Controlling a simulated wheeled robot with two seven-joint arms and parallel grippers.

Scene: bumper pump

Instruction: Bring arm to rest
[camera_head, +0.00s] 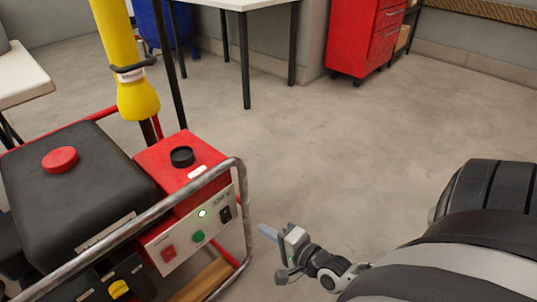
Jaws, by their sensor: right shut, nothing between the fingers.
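My right gripper (271,234) is at the lower middle of the head view, just right of the machine's metal frame. It is shut and empty, its fingers pointing left toward the control panel. My right arm comes in from the lower right. The red machine (185,160) stands at the left, with a black tank, a red cap (60,159) and a tubular frame (240,190). Its front panel has a lit green light (202,213), a green button (198,236), a red switch (168,253) and a black switch (226,214). My left gripper does not show.
A yellow tube-shaped thing (122,60) stands behind the machine. A white table (240,3) with black legs and a red drawer cabinet (366,40) are at the back. A pale tabletop (20,78) is at the left edge. The concrete floor (340,150) in the middle is clear.

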